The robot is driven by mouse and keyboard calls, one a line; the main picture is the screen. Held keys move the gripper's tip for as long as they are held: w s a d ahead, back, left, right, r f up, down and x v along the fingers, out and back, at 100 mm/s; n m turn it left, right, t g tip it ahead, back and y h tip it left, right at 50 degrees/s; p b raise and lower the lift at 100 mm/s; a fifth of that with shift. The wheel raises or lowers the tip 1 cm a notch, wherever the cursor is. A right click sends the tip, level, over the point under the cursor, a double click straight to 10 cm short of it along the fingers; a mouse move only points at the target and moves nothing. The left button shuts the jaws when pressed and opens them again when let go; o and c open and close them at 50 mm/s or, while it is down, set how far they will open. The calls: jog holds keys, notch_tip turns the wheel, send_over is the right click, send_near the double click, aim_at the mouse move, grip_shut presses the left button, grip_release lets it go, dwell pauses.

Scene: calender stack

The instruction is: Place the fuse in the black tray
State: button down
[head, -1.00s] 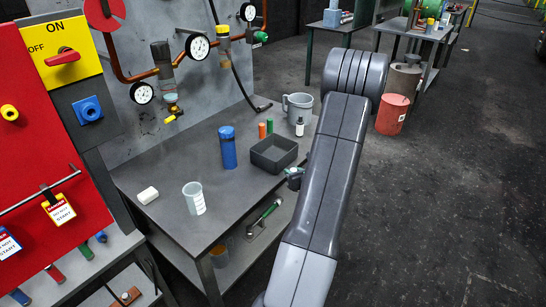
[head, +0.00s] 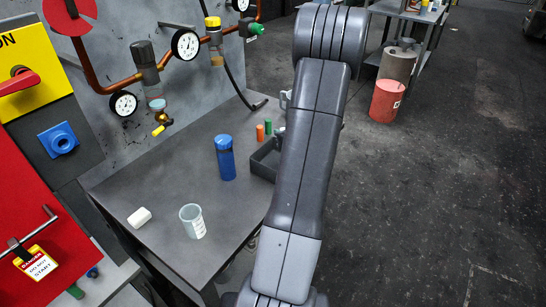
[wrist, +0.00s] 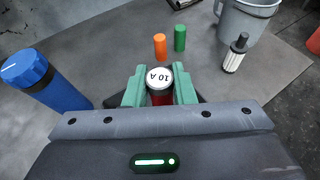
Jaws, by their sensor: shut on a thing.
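The fuse (wrist: 159,84) is a red cylinder with a white end marked "10 A". In the wrist view my gripper (wrist: 159,90) is shut on it, with a green finger on either side and the white end facing the camera. The black tray (head: 262,161) sits on the grey bench right of a blue bottle, partly covered by my arm in the head view. Dark edges beside the fingers in the wrist view may be the tray; I cannot tell the fuse's height over it. My gripper is hidden in the head view.
The blue bottle (wrist: 44,80) stands left of my gripper. A beaker (head: 193,221) and white block (head: 139,217) are on the bench's near left.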

jog(key=f, duration=0.4)
jog(key=shift+s+d+f, duration=0.1)
jog(key=shift+s+d, duration=0.05)
jog(key=shift+s, duration=0.05)
jog(key=shift+f+p, duration=0.3)
jog(key=shift+f, duration=2.3)
jog(key=shift+f+b, duration=0.2)
jog(key=shift+b, duration=0.1)
jog(key=c, duration=1.2)
grip_release()
jog(key=shift+r, duration=0.1)
jog(key=shift+r+p, duration=0.15)
jog(key=shift+p, duration=0.2)
jog(key=b+v, duration=0.2)
jog(key=v, duration=1)
